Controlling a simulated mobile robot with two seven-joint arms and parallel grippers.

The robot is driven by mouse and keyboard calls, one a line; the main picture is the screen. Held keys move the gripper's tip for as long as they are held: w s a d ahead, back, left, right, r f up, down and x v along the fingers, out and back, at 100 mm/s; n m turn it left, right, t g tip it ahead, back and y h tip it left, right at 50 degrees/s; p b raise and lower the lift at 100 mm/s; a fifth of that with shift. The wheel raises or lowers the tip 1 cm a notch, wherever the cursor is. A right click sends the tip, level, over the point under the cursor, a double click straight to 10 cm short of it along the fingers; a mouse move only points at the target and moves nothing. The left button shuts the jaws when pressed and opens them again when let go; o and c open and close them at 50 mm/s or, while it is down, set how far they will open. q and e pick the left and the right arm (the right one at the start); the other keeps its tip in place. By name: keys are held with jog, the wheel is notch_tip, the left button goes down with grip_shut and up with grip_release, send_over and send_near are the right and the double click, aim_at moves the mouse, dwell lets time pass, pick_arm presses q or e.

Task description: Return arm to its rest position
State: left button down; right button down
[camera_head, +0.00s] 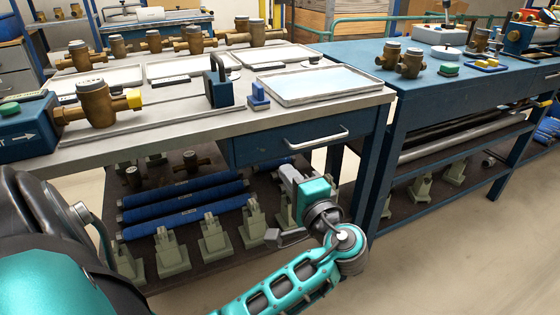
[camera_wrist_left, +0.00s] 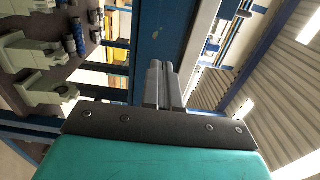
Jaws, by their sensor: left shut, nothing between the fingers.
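My left arm comes in from the lower left in the head view, teal and grey, bent at the wrist in front of the bench. My left gripper (camera_head: 292,178) is at the front of the lower shelf, below the drawer and clear of the bench top. The left wrist view shows its two grey fingers (camera_wrist_left: 164,82) pressed together with nothing between them. My right gripper is not in view.
The near bench (camera_head: 350,101) carries brass meters (camera_head: 95,102), trays and a blue clamp. A drawer handle (camera_head: 316,138) juts out above my gripper. Blue rollers (camera_head: 182,205) and grey-green stands (camera_head: 212,237) fill the lower shelf. Free floor (camera_head: 460,260) lies at the right.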

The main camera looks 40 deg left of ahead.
pick_arm(q)
jog(key=shift+v, duration=2.2)
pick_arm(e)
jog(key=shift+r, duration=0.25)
